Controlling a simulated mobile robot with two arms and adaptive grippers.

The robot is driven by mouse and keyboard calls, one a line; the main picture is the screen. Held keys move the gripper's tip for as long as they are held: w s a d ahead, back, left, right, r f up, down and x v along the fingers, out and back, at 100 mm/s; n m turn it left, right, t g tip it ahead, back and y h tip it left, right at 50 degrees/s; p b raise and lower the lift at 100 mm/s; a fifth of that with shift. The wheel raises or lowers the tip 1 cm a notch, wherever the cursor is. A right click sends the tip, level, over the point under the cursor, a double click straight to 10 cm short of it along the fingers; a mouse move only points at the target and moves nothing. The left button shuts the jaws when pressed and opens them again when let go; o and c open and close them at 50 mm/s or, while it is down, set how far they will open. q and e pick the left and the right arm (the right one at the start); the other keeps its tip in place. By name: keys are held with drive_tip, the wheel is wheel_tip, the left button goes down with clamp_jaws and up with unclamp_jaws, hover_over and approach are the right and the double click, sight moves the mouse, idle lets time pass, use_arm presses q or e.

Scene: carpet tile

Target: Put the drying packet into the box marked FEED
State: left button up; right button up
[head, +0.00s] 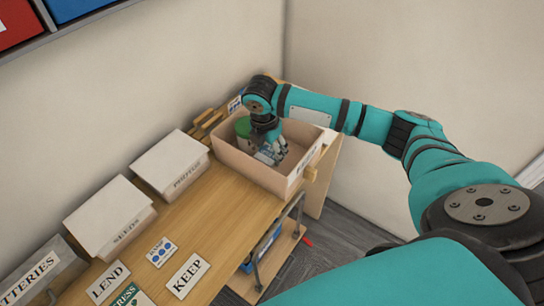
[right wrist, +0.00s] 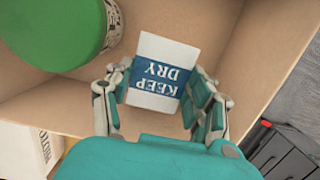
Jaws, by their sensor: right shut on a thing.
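The drying packet (right wrist: 165,72) is white with a blue band reading KEEP DRY. My right gripper (head: 271,153) is shut on it, with a finger on either side in the right wrist view. In the head view the gripper reaches down inside an open cardboard box (head: 250,172) at the far end of the table. The packet is over the box floor; I cannot tell whether it touches it. The box's front label is too small and slanted to read. My left gripper is not in view.
A green-lidded tub (right wrist: 55,30) stands in the box, left of the packet. Closed white boxes marked PHOTOS (head: 170,162) and SEEDS (head: 107,215) stand along the wall. LEND (head: 108,283) and KEEP (head: 188,275) cards lie nearer on the table.

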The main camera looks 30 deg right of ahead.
sight(270, 161)
drive_tip(key=shift+f, duration=0.9)
wheel_tip(270, 161, down, 4)
drive_tip(key=shift+r+p, duration=0.15)
drive_tip(key=shift+p, duration=0.35)
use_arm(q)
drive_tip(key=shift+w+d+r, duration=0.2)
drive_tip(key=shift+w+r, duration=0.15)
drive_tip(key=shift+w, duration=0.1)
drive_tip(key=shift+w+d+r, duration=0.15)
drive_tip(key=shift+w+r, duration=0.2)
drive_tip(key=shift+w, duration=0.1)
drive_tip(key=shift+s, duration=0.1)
use_arm(e)
drive_tip(key=o, duration=1.1)
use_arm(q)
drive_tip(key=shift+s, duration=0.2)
use_arm(e)
drive_tip(key=shift+o, duration=0.2)
drive_tip(key=shift+w, duration=0.1)
use_arm(q)
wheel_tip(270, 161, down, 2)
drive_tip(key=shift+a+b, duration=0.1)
drive_tip(key=shift+b, duration=0.85)
use_arm(e)
drive_tip(key=r, duration=0.4)
drive_tip(key=a+r, duration=0.1)
drive_tip(key=r, duration=0.7)
drive_tip(key=shift+s+a, duration=0.3)
drive_tip(key=shift+s, duration=0.1)
